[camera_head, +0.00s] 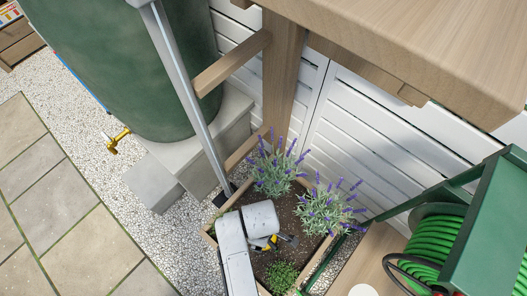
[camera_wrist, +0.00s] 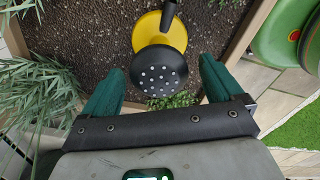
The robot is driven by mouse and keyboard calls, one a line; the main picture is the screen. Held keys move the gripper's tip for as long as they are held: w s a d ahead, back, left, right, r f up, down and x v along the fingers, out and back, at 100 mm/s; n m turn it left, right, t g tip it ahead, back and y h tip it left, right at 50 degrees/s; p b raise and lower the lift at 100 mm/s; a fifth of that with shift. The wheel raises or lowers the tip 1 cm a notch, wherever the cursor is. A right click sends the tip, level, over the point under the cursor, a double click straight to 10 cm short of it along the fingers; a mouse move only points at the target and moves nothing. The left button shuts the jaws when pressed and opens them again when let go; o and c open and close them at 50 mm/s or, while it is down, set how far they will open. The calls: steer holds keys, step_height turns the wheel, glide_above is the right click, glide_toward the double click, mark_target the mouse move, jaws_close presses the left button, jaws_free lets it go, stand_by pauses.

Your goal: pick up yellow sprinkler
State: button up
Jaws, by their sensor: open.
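The yellow sprinkler (camera_wrist: 147,33) lies on the dark soil in the wooden planter, with a black perforated round head (camera_wrist: 158,70) and a black stem at its top. The head sits between the fingers, and I see a space on each side. In the head view my gripper (camera_head: 289,240) is small, over the soil.
The wooden planter (camera_head: 323,262) holds lavender plants (camera_head: 272,172) and a low green plant (camera_head: 281,277). A green hose reel (camera_head: 437,240) stands to the right. A wooden tabletop (camera_head: 440,45) overhangs at upper right. A green barrel (camera_head: 150,65) stands at upper left. Paving (camera_head: 75,240) is open at left.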

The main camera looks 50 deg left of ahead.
glide_above(272, 240)
steer(key=s+a, duration=0.2)
steer(key=a, duration=0.1)
steer(key=shift+w+d+f+b, duration=0.1)
steer(key=shift+f+b, duration=0.05)
steer(key=shift+f, duration=1.05)
steer(key=shift+w+f+b, duration=0.1)
steer(key=shift+f+b, duration=0.05)
steer(key=shift+f, duration=1)
steer(key=shift+c, duration=0.3)
steer(key=c, duration=1.2)
